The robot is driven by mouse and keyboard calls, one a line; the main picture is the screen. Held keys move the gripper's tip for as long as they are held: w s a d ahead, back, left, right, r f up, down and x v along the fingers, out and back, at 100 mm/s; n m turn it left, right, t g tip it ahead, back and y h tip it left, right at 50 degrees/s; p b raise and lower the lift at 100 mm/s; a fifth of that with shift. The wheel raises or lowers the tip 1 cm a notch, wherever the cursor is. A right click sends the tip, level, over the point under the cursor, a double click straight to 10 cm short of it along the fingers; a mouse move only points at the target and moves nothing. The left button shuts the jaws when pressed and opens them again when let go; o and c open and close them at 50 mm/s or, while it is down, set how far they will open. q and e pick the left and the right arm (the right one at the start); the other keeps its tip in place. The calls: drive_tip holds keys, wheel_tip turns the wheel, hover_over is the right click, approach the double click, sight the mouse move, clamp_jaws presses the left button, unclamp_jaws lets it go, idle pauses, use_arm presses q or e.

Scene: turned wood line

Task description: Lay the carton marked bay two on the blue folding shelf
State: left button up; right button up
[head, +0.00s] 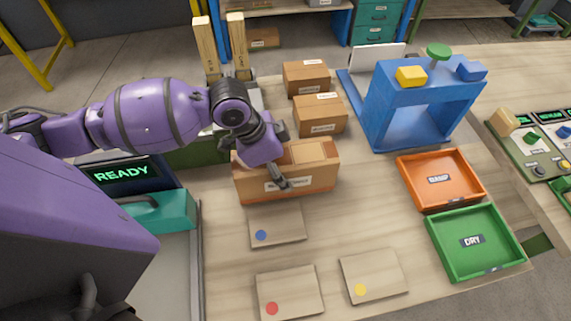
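A brown carton (318,184) with a white label on its front is at the middle of the bench. My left gripper (281,158) is over it. One dark finger reaches down the front face and the other shows near the back edge; whether they press on it is unclear. Two smaller labelled cartons stand behind, a nearer one (320,116) and a farther one (306,79). The label writing is too small to read. A blue stand (378,122) at the upper right may be the folding shelf; I cannot tell. My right gripper is not in view.
An orange tray (471,197) and a green tray (436,246) lie at right. Plates with a blue dot (283,237), red dot (297,302) and yellow dot (382,271) lie in front. Two wooden posts (206,45) rise behind my arm. Bare bench shows between plates and trays.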

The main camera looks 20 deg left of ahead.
use_arm(q)
drive_tip(key=shift+s+d+r, duration=0.2)
drive_tip(key=shift+s+r, duration=0.1)
drive_tip(key=shift+s, duration=0.1)
drive_tip(key=shift+w+a+f, duration=0.1)
drive_tip(key=shift+w+f, duration=0.1)
drive_tip(key=shift+f, duration=0.05)
drive_tip(key=o, duration=1.4)
drive_tip(key=shift+s, duration=0.1)
